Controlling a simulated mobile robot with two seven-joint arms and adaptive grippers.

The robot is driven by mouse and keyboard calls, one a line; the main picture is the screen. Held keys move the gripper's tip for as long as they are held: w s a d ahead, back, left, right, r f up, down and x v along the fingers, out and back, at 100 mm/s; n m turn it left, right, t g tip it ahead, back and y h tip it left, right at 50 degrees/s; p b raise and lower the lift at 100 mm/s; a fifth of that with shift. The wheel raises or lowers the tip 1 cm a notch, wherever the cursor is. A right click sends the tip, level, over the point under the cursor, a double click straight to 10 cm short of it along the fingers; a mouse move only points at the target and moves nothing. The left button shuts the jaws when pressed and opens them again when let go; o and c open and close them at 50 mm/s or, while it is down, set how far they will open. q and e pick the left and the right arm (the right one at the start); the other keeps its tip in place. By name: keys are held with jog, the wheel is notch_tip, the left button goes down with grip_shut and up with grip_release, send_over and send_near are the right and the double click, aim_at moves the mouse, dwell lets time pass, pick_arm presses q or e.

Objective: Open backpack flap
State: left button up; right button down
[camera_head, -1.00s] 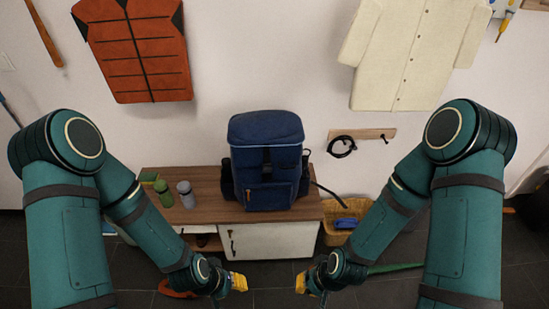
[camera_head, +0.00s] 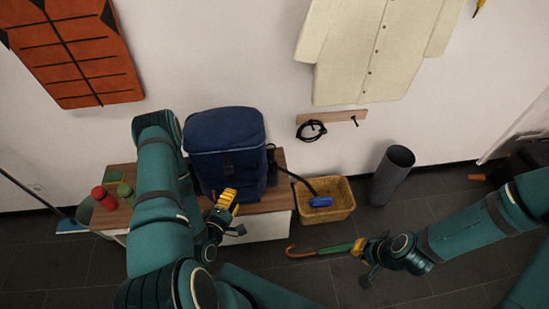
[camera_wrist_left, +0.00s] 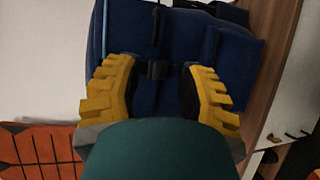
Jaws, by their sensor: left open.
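The blue backpack (camera_head: 226,150) stands upright on the wooden bench, with its top flap (camera_head: 224,128) lying closed over it. My left gripper (camera_head: 228,200) is in front of the backpack's lower front. In the left wrist view, the open yellow fingers of my left gripper (camera_wrist_left: 158,72) lie either side of a dark strap buckle (camera_wrist_left: 158,70) on the backpack (camera_wrist_left: 150,30). I cannot tell whether they touch the backpack. My right gripper (camera_head: 364,260) is away to the right, low over the floor; its finger opening is unclear.
A wicker basket (camera_head: 338,208), a grey bin (camera_head: 391,175) and an umbrella (camera_head: 325,250) are on the right. An orange vest (camera_head: 70,55) and cream coat (camera_head: 375,50) hang behind.

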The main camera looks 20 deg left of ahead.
aim_at(248, 171)
pick_arm(q)
jog(key=x, duration=1.3)
jog(key=shift+w+r, duration=0.15)
jog(key=shift+w, duration=0.25)
grip_shut()
